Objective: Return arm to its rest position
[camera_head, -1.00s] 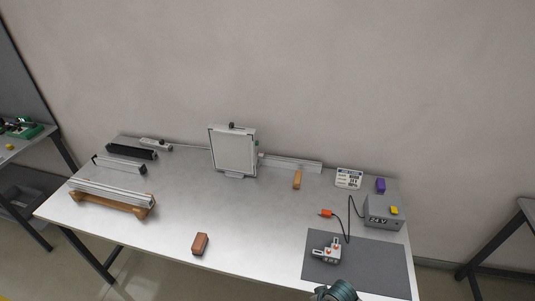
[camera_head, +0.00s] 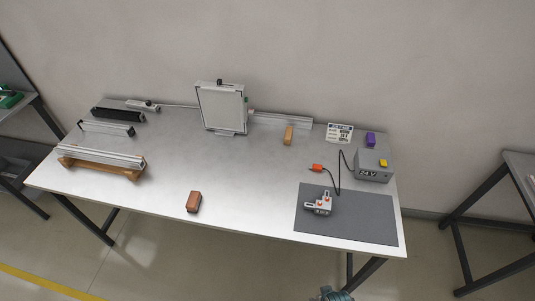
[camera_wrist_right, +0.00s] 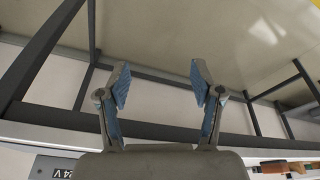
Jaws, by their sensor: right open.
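My right gripper (camera_wrist_right: 158,85) is open and empty in the right wrist view, its two blue-padded fingers apart with only floor and table-frame bars behind them. In the head view only a small teal and dark part of my right arm (camera_head: 332,294) shows at the bottom edge, below the table's front edge. My left gripper is not in view. The worktable (camera_head: 240,217) stands in front of me, and the right arm is clear of everything on it.
A grey mat (camera_head: 360,222) holds a small grey device (camera_head: 319,204). Behind it is a 24 V box (camera_head: 372,168) with a cable and orange connector (camera_head: 317,168). A brown block (camera_head: 194,202), a framed panel (camera_head: 222,108) and rails on wooden supports (camera_head: 100,157) also stand on the table.

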